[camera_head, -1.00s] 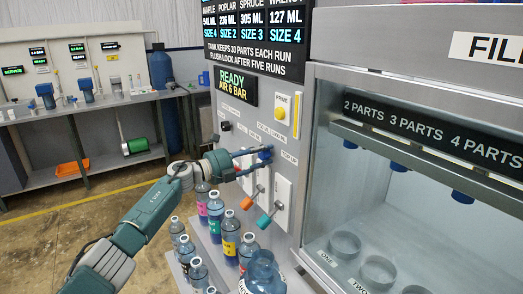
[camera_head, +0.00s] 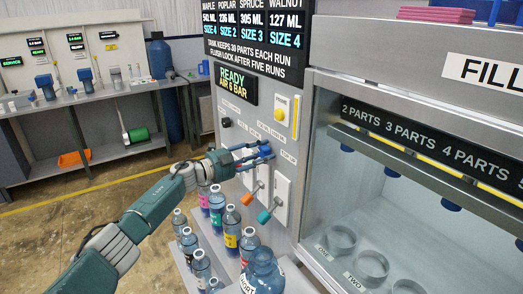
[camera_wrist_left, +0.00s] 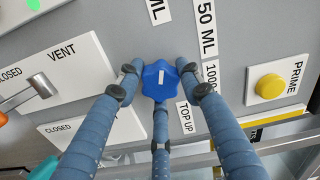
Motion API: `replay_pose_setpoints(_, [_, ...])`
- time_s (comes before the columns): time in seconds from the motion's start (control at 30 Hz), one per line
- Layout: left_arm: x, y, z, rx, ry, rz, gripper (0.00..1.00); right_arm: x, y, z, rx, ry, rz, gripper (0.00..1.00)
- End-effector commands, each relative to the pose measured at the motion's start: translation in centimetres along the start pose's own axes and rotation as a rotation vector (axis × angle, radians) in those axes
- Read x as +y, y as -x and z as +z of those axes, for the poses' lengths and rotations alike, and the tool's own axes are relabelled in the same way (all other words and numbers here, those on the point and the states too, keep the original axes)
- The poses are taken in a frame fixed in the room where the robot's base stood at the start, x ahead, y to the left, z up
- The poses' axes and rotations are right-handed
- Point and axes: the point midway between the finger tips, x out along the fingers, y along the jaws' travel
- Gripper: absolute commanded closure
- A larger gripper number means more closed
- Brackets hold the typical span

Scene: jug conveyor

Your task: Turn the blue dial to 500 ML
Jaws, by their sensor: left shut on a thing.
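The blue dial (camera_wrist_left: 160,80) is on the grey machine panel. It has a lobed rim and a short white mark on its face. My left gripper (camera_wrist_left: 163,88) is shut on the dial, with its three blue fingers around it. In the head view the dial (camera_head: 265,150) is partly covered by my left gripper (camera_head: 258,153). Labels stand around the dial in the wrist view: "50 ML" (camera_wrist_left: 207,25), a partly hidden "1000" (camera_wrist_left: 211,73), "TOP UP" (camera_wrist_left: 187,117) and one ending in "ML" (camera_wrist_left: 157,10). I cannot read "500 ML". My right gripper is not in view.
A yellow PRIME button (camera_wrist_left: 270,87) is beside the dial. Several bottles (camera_head: 232,230) stand below my left arm. A glass-fronted filling bay (camera_head: 400,215) is at right.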

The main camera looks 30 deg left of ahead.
Motion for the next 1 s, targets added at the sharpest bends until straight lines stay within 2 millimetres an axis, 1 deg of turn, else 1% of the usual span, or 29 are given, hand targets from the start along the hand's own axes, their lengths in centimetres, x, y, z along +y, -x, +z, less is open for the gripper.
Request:
replay_pose_setpoints(0.03, [0.7, -0.08, -0.32, 0.008, 0.02, 0.014, 0.9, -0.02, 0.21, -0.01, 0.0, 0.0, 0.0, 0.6])
replay_pose_setpoints(0.33, [0.75, -0.09, -0.31, 0.008, 0.079, 0.013, 0.9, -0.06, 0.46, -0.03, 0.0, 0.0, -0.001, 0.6])
replay_pose_setpoints(0.73, [0.74, -0.11, -0.32, 0.008, 0.082, 0.012, 0.9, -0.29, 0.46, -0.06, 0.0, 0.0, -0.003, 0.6])
replay_pose_setpoints(0.77, [0.73, -0.11, -0.32, 0.008, 0.082, 0.012, 0.57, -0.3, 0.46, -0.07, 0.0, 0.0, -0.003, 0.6])
replay_pose_setpoints(0.8, [0.7, -0.11, -0.31, 0.008, 0.082, 0.011, 0.49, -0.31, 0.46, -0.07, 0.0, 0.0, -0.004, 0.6])
replay_pose_setpoints(0.83, [0.66, -0.1, -0.29, 0.007, 0.082, 0.011, 0.45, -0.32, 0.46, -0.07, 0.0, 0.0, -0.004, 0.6])
replay_pose_setpoints(1.0, [0.35, -0.07, -0.18, 0.005, 0.081, 0.006, 0.45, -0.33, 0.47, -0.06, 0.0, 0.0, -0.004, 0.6])
